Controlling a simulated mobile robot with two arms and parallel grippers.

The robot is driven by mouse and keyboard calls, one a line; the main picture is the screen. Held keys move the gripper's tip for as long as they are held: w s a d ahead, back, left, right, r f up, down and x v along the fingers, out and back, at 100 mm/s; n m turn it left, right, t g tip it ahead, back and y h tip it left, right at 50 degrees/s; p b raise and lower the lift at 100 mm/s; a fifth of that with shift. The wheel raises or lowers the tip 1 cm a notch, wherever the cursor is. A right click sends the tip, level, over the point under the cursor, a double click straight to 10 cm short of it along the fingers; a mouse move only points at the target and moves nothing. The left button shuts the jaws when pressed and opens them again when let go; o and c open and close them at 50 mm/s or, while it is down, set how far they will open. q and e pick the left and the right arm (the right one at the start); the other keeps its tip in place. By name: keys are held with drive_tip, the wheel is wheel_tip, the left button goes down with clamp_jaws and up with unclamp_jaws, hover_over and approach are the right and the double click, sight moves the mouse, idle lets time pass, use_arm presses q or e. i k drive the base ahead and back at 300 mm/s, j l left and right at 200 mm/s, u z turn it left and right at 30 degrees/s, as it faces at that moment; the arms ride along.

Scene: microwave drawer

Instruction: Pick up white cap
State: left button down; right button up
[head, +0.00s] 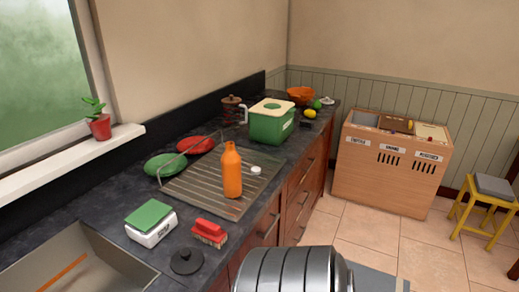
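The small white cap (256,170) lies on the brown ribbed drying mat (205,186) on the dark counter. It is just right of the upright orange bottle (232,172), with a small gap between them. The bottle's narrow neck points up. Neither of my grippers shows in the head view. A silver, ringed cylindrical part, probably mine, fills the bottom centre, in front of the counter.
Green and red plates stand in a rack (170,164) left of the bottle. A red brush (209,233), kitchen scale (150,223), black lid (187,261) and sink (75,270) are nearer. A green bin (271,124) stands behind. Open floor lies right.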

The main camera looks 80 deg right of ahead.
sight(255, 170)
drive_tip(key=z, duration=2.2)
